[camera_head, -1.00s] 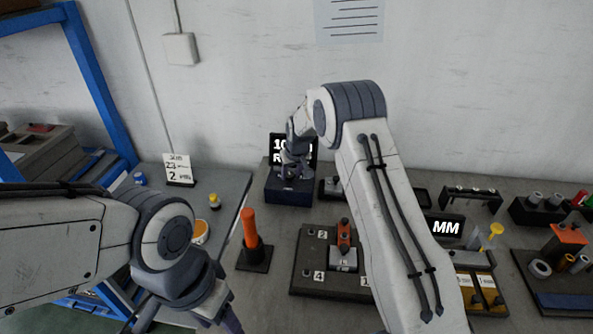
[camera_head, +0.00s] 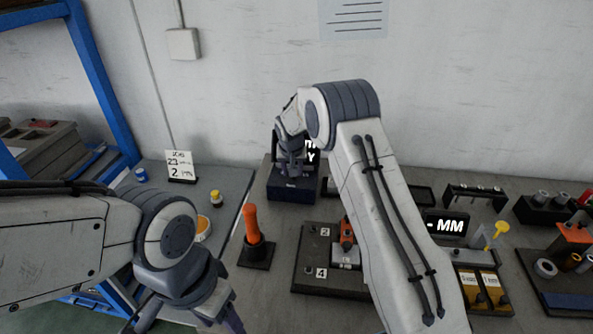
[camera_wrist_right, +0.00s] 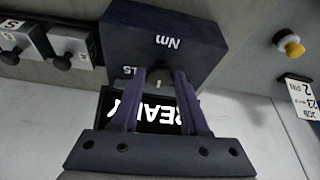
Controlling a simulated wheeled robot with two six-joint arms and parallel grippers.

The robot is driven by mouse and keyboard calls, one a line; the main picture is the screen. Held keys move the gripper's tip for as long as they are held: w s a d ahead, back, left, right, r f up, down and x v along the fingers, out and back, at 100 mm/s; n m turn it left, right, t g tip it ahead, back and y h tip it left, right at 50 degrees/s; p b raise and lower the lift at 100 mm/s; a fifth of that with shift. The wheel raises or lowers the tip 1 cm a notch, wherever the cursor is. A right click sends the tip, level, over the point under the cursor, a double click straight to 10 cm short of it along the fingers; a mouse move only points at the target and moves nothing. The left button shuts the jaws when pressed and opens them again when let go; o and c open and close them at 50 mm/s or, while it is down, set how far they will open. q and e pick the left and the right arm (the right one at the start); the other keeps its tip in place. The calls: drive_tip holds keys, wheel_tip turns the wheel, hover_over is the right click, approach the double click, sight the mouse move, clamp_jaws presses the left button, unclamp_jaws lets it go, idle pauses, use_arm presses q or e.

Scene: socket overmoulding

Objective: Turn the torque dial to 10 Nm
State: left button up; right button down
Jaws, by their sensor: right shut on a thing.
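The torque unit (camera_head: 291,190) is a dark blue box with a black display on top, at the back of the bench. In the right wrist view the box (camera_wrist_right: 165,35) appears upside down, marked "Nm". Its small dark dial (camera_wrist_right: 159,78) with a pale mark sits between the fingertips of my right gripper (camera_wrist_right: 168,80), shut on it. The display (camera_wrist_right: 155,112) reads "READY"; its number is hidden. In the head view my right gripper (camera_head: 291,172) covers the dial and most of the display. My left gripper (camera_head: 190,316) is low at the left, fingers apart, tips cut off.
An orange-handled tool (camera_head: 252,225) stands in a dark base left of a numbered fixture plate (camera_head: 312,258). A job card (camera_head: 180,165), a yellow-capped bottle (camera_head: 217,198) and an orange-topped pot (camera_head: 202,228) are on the left table. An "MM" display (camera_head: 447,225) stands to the right.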

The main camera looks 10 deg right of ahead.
drive_tip(key=shift+w+r, duration=0.1)
drive_tip(key=shift+w, duration=0.05)
drive_tip(key=shift+c, duration=2.1)
unclamp_jaws()
drive_tip(key=shift+d, duration=0.1)
drive_tip(key=shift+s+r, duration=0.2)
drive_tip(key=shift+r, duration=0.15)
drive_tip(key=b+v, duration=0.2)
drive_tip(key=v, duration=0.7)
drive_tip(key=shift+s+r, duration=0.2)
